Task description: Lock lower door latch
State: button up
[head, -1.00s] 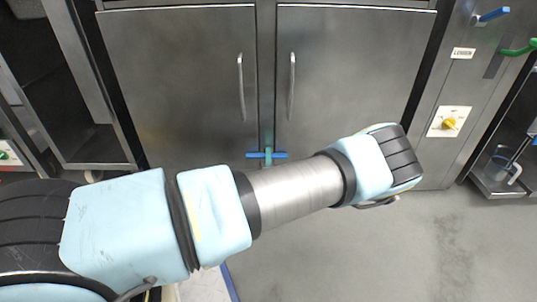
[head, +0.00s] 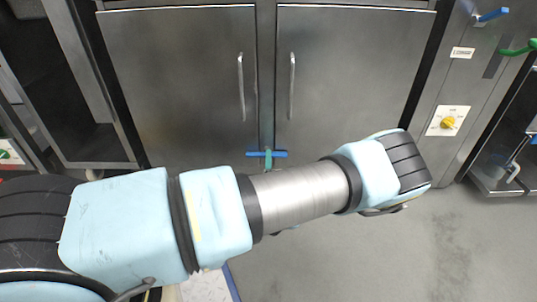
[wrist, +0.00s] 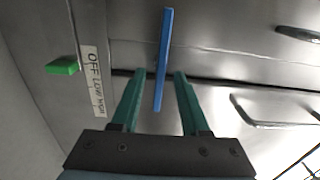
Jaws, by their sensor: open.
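The lower door latch is a blue bar (head: 252,153) at the bottom of the seam between two steel doors. It lies level across that seam, with a green piece at its middle. In the wrist view the blue bar (wrist: 165,45) crosses the dark seam and shows between the two green fingers. My gripper (wrist: 160,73) is open, its fingertips on either side of the bar in the picture. I cannot tell whether they touch it.
The left door (head: 175,75) and right door (head: 350,75) are closed, each with a vertical handle. A green knob (wrist: 62,66) beside an OFF/LOW label shows in the wrist view. A yellow dial (head: 448,122) is on the right panel. The grey floor at lower right is clear.

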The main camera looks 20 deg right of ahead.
jog(key=p+v, duration=0.1)
jog(key=v, duration=0.6)
jog(key=shift+s+p, duration=0.15)
jog(key=shift+p, duration=0.15)
jog(key=shift+a, duration=0.1)
jog(key=w+a+r+n+g+y+p, duration=0.2)
jog(key=w+a+r+n+g+y, duration=0.65)
jog(key=n, duration=0.65)
jog(key=s+a+r+n+g+h+p, duration=0.1)
jog(key=s+a+r+n+g, duration=0.3)
jog(key=a+r, duration=0.75)
jog(key=s+a+r+n+g+p, duration=0.1)
jog(key=s+a+r+n+g, duration=0.15)
jog(key=s+a+r, duration=0.65)
jog(key=w+a+r+p, duration=0.1)
jog(key=a+r+p, duration=0.1)
jog(key=r+p, duration=1.7)
jog(key=w+a+r+p, duration=0.1)
jog(key=a+r+p, duration=0.1)
jog(key=r+p, duration=1.7)
jog(key=shift+w+r, duration=0.4)
jog(key=shift+r, duration=0.3)
